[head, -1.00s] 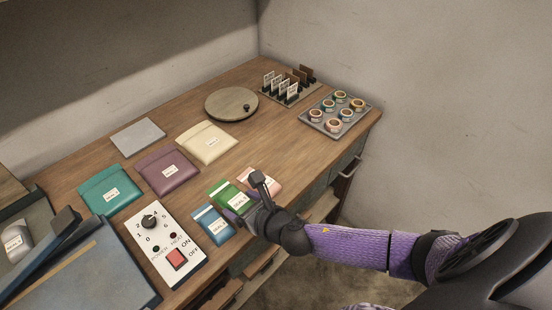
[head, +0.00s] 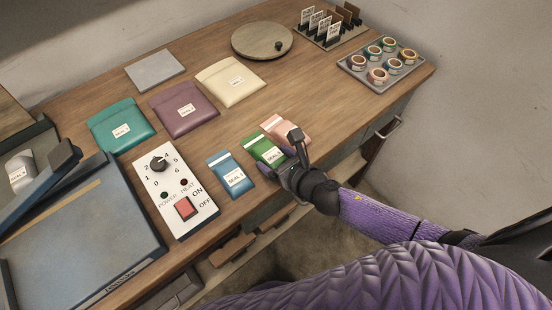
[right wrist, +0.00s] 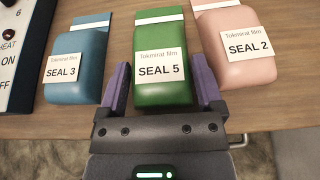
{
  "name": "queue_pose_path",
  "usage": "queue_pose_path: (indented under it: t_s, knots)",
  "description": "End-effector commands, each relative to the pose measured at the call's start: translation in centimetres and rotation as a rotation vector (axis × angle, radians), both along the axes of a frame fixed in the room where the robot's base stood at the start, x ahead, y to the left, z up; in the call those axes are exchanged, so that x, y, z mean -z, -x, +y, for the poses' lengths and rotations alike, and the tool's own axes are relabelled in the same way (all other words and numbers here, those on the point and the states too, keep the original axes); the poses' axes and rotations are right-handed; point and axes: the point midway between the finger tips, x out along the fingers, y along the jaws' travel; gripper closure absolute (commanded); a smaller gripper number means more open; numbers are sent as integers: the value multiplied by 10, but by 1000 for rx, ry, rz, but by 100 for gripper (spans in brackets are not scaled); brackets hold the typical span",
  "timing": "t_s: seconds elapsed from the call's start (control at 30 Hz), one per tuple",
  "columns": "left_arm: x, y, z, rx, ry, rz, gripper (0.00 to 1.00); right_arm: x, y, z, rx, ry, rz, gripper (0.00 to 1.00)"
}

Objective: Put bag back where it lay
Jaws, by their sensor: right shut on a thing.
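The green SEAL 5 bag (head: 264,150) lies at the table's front edge, between the blue SEAL 3 bag (head: 231,176) and the pink SEAL 2 bag (head: 278,124). My right gripper (head: 290,160) is shut on the green bag, at its near end. In the right wrist view, the fingers (right wrist: 160,78) flank the green bag (right wrist: 162,42), label up. The blue bag (right wrist: 78,65) is to its left and the pink bag (right wrist: 238,38) to its right, both clear of the fingers. My left gripper is not in view.
A control box (head: 175,190) with a knob and red switch stands left of the blue bag. Teal (head: 120,124), purple (head: 185,108) and cream (head: 231,81) pouches lie behind. A round board (head: 262,40), a card rack (head: 331,27) and a tape tray (head: 385,65) are farther back.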

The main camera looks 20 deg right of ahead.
Motion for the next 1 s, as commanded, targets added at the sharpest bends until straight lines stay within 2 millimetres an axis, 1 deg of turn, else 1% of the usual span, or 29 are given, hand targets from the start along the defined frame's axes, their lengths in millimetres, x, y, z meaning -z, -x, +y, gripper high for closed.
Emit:
queue_pose_path:
  t_s: [0.1,0.13,0.17,0.2,0.37,0.47,0.5,0.57,0.67,0.9,1.0]
  knots:
    - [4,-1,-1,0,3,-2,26,4,0,0,0,-1,0,75]
    - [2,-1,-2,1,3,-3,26,3,0,0,0,-1,0,9]
    - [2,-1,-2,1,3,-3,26,2,0,0,0,-1,0,3]
    - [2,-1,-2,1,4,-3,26,2,0,0,0,-1,0,0]
    - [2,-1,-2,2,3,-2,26,2,0,0,0,0,0,0]
    - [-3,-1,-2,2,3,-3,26,-3,0,0,0,0,-1,0]
    - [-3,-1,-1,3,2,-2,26,-3,4,-1,0,0,1,0]
    - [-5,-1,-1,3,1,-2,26,-6,12,-4,0,0,2,0]
    - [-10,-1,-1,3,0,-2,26,-16,32,-11,-1,1,3,0]
    - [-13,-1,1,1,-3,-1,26,-37,84,-30,-2,1,4,0]
    - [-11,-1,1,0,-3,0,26,-42,97,-35,0,-1,3,0]
